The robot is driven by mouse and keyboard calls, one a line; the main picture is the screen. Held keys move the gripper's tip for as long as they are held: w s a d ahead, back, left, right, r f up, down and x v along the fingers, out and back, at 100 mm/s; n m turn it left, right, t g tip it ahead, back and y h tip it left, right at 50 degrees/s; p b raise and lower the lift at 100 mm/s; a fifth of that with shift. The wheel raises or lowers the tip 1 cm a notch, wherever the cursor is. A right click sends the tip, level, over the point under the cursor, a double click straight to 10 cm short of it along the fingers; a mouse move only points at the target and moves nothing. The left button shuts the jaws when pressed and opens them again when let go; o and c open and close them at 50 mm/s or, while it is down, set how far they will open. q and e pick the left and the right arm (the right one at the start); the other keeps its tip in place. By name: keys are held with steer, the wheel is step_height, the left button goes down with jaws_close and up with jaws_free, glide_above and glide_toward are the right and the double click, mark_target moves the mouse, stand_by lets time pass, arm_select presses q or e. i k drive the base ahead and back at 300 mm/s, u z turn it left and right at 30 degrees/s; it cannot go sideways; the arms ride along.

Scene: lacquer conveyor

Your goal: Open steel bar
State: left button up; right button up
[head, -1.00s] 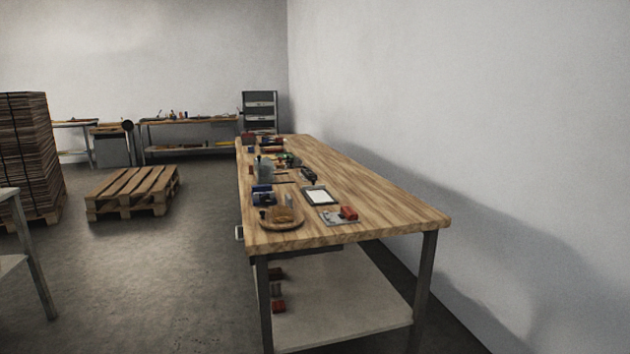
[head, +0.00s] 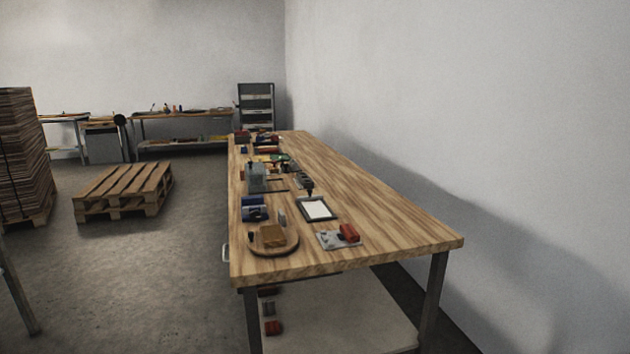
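A small pale metal bar, shaped like a handle (head: 226,254), shows at the left side of the wooden workbench (head: 380,215), just below the top near its front corner. It is seen edge-on, and whatever it is fixed to is mostly hidden, so I cannot tell whether that is open or shut. No other steel bar is clear. Neither of my grippers is in view.
The bench holds a round wooden board (head: 288,249), a framed white panel (head: 316,208), a red item (head: 349,233) and several tools. A pallet (head: 124,188) and a tall stack (head: 25,155) stand left. Floor (head: 150,270) beside the bench is clear. A wall is right.

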mark_target(310, 198)
steer(key=u, duration=0.3)
steer(key=i, duration=1.55)
steer(key=u, duration=0.4)
